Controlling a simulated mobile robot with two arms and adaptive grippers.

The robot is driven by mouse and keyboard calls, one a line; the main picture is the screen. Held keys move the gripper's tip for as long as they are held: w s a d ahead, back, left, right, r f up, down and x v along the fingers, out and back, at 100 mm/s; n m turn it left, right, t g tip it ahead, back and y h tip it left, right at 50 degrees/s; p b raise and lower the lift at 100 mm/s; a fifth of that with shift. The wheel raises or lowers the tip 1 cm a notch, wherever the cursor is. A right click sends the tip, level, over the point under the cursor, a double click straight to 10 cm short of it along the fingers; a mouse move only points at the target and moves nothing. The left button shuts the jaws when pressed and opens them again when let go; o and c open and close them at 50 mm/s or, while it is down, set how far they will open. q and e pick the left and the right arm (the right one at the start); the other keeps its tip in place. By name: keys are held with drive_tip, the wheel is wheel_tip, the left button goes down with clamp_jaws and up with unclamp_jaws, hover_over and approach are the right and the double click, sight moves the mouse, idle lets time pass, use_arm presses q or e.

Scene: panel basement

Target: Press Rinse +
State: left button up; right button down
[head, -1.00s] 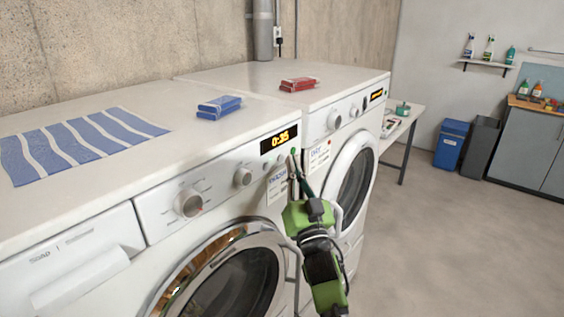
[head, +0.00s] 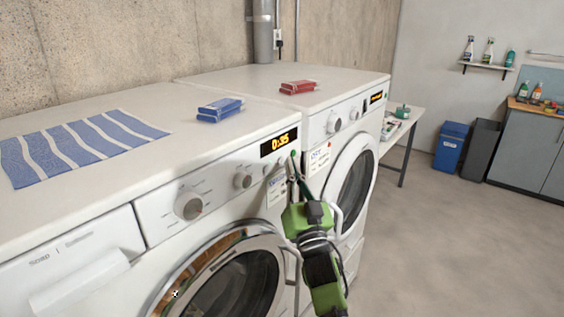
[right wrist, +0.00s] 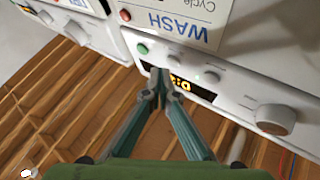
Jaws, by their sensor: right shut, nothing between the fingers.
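The white washing machine (head: 150,190) stands at the front left, with an amber display (head: 280,143) reading 0:35. The display also shows, rotated, in the right wrist view (right wrist: 190,90). On its panel are a green button (right wrist: 142,49) and two small pale buttons, a nearer one (right wrist: 173,60) and a farther one (right wrist: 211,77). I cannot read a Rinse + label. My right gripper (head: 294,160) is shut and empty at the panel's right end; its tips (right wrist: 160,78) appear close to the buttons and display. I cannot tell whether they touch. My left gripper is not in view.
A dryer (head: 325,130) stands right beside the washer. A WASH card (right wrist: 185,22) hangs below the buttons. Round knobs (head: 190,205) sit left of the display. Blue boxes (head: 220,108) and a striped cloth (head: 80,148) lie on top. The floor at right is clear.

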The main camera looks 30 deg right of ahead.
drive_tip(key=shift+w, duration=0.1)
idle(0.4)
drive_tip(key=shift+w+a, duration=0.2)
drive_tip(key=shift+w, duration=0.15)
drive_tip(key=shift+w, duration=0.1)
idle(0.4)
drive_tip(key=shift+s+d, duration=0.2)
drive_tip(key=shift+s, duration=0.4)
drive_tip(key=shift+s, duration=0.1)
drive_tip(key=shift+s+d+p, duration=0.4)
drive_tip(key=shift+s, duration=0.5)
drive_tip(key=shift+s+d+p, duration=0.35)
drive_tip(key=shift+s, duration=0.55)
drive_tip(key=shift+s+d+p, duration=0.4)
drive_tip(key=shift+s, duration=0.5)
